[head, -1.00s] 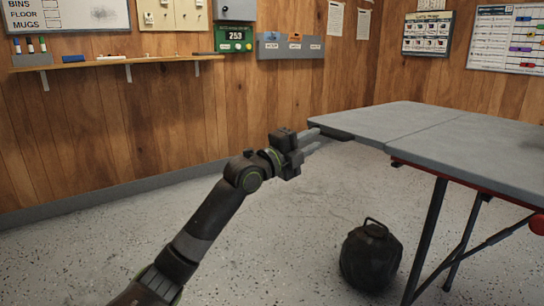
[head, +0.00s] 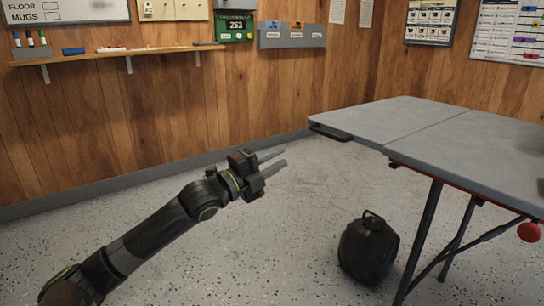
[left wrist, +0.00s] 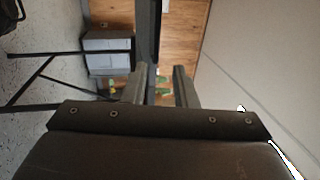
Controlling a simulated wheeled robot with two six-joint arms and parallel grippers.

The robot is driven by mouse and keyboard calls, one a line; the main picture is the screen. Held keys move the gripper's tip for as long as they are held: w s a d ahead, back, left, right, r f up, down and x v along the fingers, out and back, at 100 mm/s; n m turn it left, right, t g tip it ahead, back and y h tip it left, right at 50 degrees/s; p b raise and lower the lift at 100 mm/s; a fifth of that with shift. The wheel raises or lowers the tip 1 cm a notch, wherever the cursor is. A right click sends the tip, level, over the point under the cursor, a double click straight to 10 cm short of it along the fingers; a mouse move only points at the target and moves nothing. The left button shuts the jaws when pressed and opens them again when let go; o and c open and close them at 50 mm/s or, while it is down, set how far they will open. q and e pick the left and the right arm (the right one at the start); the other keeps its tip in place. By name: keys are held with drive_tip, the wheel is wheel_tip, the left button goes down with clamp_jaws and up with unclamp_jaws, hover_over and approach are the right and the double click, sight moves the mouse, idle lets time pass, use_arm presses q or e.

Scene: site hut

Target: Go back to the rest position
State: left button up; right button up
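My left gripper (head: 282,157) is in the middle of the head view, at the end of my dark arm reaching in from the lower left. Its two grey fingers point right and are apart with nothing between them. It is in free air, left of the table's near-left corner and apart from it. In the left wrist view the two fingers (left wrist: 160,88) also show a clear gap, with the room behind it. My right gripper does not show in either view.
A grey folding table (head: 430,133) stands at the right, with a dark round bag-like object (head: 368,250) on the floor beside its legs. A wall shelf (head: 100,57) holds markers. The speckled floor between wall and table is clear. A grey box-like thing (left wrist: 108,50) shows in the wrist view.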

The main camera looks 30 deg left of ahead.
use_arm(q)
drive_tip(key=shift+s+a+f, duration=0.1)
drive_tip(key=shift+s, duration=0.35)
idle(0.3)
